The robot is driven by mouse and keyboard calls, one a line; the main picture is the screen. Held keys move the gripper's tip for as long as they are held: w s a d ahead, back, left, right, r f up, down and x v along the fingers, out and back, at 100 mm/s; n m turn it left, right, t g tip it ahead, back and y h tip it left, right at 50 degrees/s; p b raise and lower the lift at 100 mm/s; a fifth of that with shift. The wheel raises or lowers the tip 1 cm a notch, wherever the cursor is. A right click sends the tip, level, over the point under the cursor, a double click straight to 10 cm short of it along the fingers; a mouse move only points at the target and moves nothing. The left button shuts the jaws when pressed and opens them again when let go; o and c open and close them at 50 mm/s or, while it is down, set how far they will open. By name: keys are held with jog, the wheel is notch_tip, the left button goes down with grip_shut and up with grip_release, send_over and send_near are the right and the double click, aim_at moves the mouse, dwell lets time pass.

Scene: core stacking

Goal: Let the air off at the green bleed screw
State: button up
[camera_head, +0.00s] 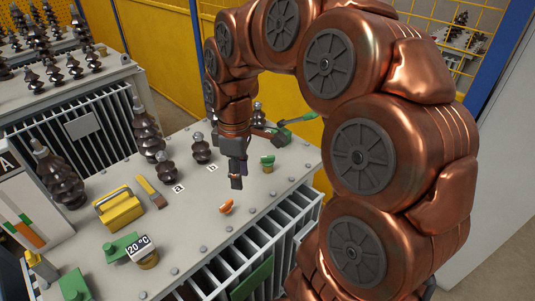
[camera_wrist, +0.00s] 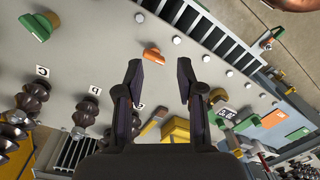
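A small green knob on a brass base (camera_head: 267,160), which looks like the bleed screw, stands on the grey tank lid near its far right edge. In the wrist view this green knob (camera_wrist: 38,27) is at the upper left, well off to the side of the fingers. An orange knob (camera_head: 227,206) lies closer to the lid's front edge; in the wrist view it (camera_wrist: 153,55) shows just beyond the fingertips, between them. My gripper (camera_head: 236,183) points down above the lid, between the two knobs. In the wrist view my gripper (camera_wrist: 160,72) is open and empty.
Dark ribbed insulators (camera_head: 62,181) stand along the lid's left and back. A yellow toolbox (camera_head: 118,208), a brush (camera_head: 152,193) and a green fitting (camera_head: 120,247) with a 20 °C display (camera_head: 139,249) are at the left.

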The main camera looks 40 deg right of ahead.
jog(key=w+d+n, duration=0.2)
jog(key=w+d, duration=0.5)
jog(key=n, duration=0.2)
send_over(268, 156)
notch_tip(268, 156, down, 3)
jog(key=shift+a+f+t+p, duration=0.1)
jog(key=shift+t+p, duration=0.2)
jog(key=shift+p, duration=0.05)
jog(key=shift+s+f+p, duration=0.1)
jog(key=shift+f+p, duration=0.95)
jog(key=shift+f, duration=2.8)
grip_shut()
